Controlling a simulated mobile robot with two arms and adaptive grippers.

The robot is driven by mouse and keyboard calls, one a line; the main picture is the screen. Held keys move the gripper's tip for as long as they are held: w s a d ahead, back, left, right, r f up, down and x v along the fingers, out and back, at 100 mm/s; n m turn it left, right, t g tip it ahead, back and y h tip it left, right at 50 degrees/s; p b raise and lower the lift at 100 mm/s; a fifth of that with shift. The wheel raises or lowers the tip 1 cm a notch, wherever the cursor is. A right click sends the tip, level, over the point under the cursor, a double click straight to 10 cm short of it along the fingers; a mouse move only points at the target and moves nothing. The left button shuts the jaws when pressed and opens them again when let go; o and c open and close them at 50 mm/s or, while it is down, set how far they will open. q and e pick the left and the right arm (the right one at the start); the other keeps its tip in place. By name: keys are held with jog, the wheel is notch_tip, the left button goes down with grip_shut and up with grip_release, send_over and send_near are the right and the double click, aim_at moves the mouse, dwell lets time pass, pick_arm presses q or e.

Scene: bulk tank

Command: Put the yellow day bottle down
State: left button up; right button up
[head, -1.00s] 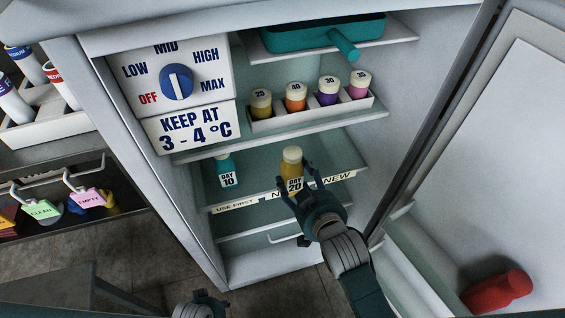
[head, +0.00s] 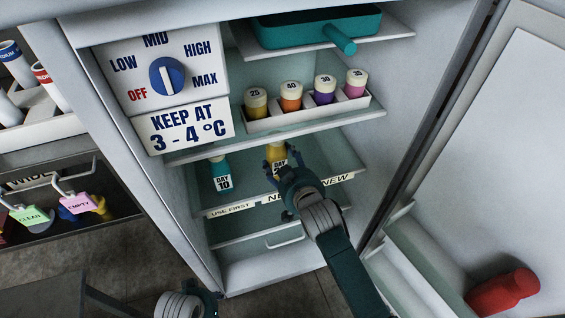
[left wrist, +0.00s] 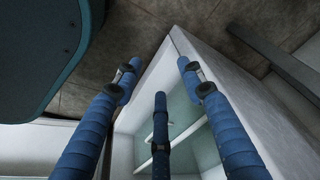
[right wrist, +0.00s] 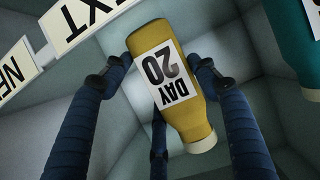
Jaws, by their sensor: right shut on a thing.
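The yellow DAY 20 bottle (head: 278,154) is over the labelled middle shelf (head: 245,188) of the open fridge, right of the teal DAY 10 bottle (head: 221,174). My right gripper (head: 282,166) is shut on it and hides its lower part in the head view. In the right wrist view the yellow bottle (right wrist: 182,105) lies between the fingers, its DAY 20 label towards the camera. I cannot tell whether its base touches the shelf. My left gripper (head: 208,299) is low outside the fridge; its fingers (left wrist: 155,78) are apart and empty.
The shelf edge carries a USE FIRST label (head: 231,209), a partly hidden label and a NEW label (head: 335,180). Above, a white rack (head: 255,126) holds several small bottles. The open door stands at right, with a red bottle (head: 502,292) in it.

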jog(key=o, duration=1.4)
jog(key=shift+f, duration=0.1)
pick_arm(q)
jog(key=shift+r, duration=0.1)
pick_arm(e)
jog(key=shift+r, duration=0.2)
pick_arm(q)
jog(key=s+f+p, duration=0.2)
jog(key=s+f, duration=0.2)
jog(key=f, duration=0.4)
jog(key=shift+a+f+g+p, duration=0.2)
jog(key=shift+a+g+p, duration=0.05)
jog(key=shift+g+p, duration=0.1)
pick_arm(e)
jog(key=v, duration=1.2)
